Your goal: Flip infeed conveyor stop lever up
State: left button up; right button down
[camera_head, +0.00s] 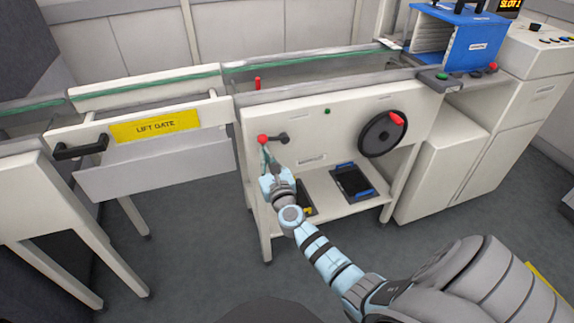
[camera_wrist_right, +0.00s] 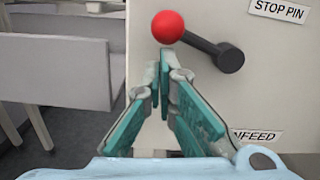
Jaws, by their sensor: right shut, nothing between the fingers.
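The stop lever has a red ball knob (camera_head: 262,139) and a dark arm with its pivot (camera_head: 284,138) on the front panel of the infeed conveyor (camera_head: 340,118). In the right wrist view the red knob (camera_wrist_right: 168,27) sits at the upper left of the dark pivot (camera_wrist_right: 230,58). The lever points left and slightly up there. My right gripper (camera_head: 265,150) is shut and empty, with its fingertips just below the knob. In the wrist view its fingertips (camera_wrist_right: 164,52) are close under the knob; whether they touch it I cannot tell. My left gripper is not in view.
A handwheel (camera_head: 383,134) with a red handle is right of the lever. The lift gate (camera_head: 155,125) with a black handle (camera_head: 80,149) is at left. A blue box (camera_head: 460,38) stands at the back right. A black tray (camera_head: 352,182) lies on the lower shelf.

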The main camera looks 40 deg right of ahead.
jog(key=shift+f+b, duration=0.4)
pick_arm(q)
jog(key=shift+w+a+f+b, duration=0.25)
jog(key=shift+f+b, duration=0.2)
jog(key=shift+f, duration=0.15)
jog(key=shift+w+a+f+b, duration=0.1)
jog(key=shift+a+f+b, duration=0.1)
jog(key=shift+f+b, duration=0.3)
pick_arm(e)
jog(key=s+a+f, duration=0.3)
jog(key=s, duration=0.7)
jog(key=shift+s+f, duration=0.2)
jog(key=shift+f, duration=0.1)
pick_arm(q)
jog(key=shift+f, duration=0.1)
